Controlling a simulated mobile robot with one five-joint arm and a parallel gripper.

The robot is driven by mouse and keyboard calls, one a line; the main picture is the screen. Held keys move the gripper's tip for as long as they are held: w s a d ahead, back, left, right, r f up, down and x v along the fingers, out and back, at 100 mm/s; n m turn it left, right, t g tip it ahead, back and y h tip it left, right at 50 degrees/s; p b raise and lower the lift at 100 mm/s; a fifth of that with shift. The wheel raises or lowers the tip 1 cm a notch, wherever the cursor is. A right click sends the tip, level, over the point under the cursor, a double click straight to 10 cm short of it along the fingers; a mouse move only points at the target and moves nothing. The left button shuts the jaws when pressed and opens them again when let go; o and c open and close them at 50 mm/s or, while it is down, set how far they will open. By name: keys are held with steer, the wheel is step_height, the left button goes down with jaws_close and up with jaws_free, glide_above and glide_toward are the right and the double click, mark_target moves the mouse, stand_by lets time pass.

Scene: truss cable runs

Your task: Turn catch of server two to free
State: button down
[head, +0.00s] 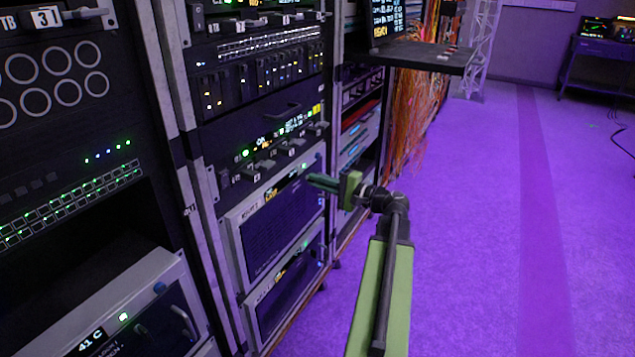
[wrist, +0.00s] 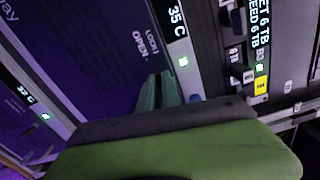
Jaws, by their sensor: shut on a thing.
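My gripper (head: 318,182) reaches from the right to the front of the upper light-framed server (head: 272,222) in the middle rack. The wrist view shows its fingers (wrist: 158,92) close together against that server's dark front, by the printed words OPEN and LOCK and below a "35 C" display with a green light. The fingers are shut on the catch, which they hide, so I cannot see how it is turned. The number on the server's label is too small to read surely.
A similar server (head: 285,290) sits just below; its display reads 32 C in the wrist view (wrist: 28,98). A panel with several switches (head: 270,150) is above. A shelf (head: 425,55) juts out behind at upper right. The purple floor to the right is clear.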

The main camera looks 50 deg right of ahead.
steer(key=shift+n, duration=0.8)
steer(key=c, duration=1.6)
jaws_free()
steer(key=shift+o, duration=0.2)
steer(key=v, duration=1.7)
steer(key=shift+s, duration=0.25)
